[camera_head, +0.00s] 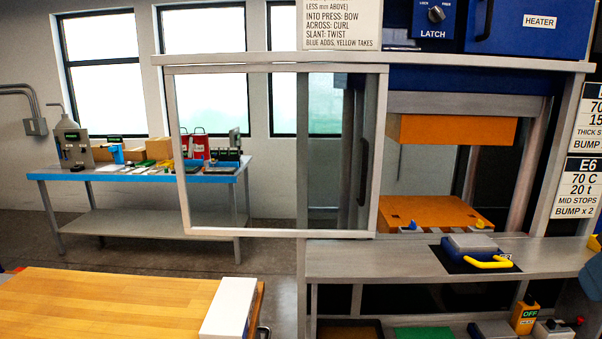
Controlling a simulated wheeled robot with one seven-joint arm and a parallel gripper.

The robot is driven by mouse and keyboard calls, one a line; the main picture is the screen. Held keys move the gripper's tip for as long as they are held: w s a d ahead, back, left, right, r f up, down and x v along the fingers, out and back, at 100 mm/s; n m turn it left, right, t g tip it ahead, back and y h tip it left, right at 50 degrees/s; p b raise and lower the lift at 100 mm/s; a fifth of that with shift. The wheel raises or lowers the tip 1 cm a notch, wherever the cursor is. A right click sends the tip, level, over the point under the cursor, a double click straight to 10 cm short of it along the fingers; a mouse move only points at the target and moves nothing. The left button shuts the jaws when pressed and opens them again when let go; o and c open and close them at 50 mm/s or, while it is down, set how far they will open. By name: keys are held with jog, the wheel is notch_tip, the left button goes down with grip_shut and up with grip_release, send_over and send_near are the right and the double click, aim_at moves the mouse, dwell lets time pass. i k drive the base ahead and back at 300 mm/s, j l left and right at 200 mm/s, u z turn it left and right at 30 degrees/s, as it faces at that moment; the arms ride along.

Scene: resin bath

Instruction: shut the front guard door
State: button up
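The front guard door (275,233) is a clear panel in a pale grey frame. It stands to the left, reaching well past the left post of the press. A dark upright handle (363,172) shows near its right edge. The right part of the press opening is uncovered. Through it I see the orange upper platen (450,131) and the orange lower platen (432,212), with a clear gap between them. My gripper is not in view.
A grey shelf (370,262) juts out below the opening, bearing a tool with a yellow handle (489,263). A wooden-topped table (110,305) stands at the front left. A blue-edged bench (130,177) with several items is behind. Bare floor shows between.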

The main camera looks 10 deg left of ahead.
aim_at(383, 69)
jog(key=i+j+u, duration=0.15)
jog(key=i+u, duration=0.2)
jog(key=i, duration=0.15)
jog(key=u, duration=1.5)
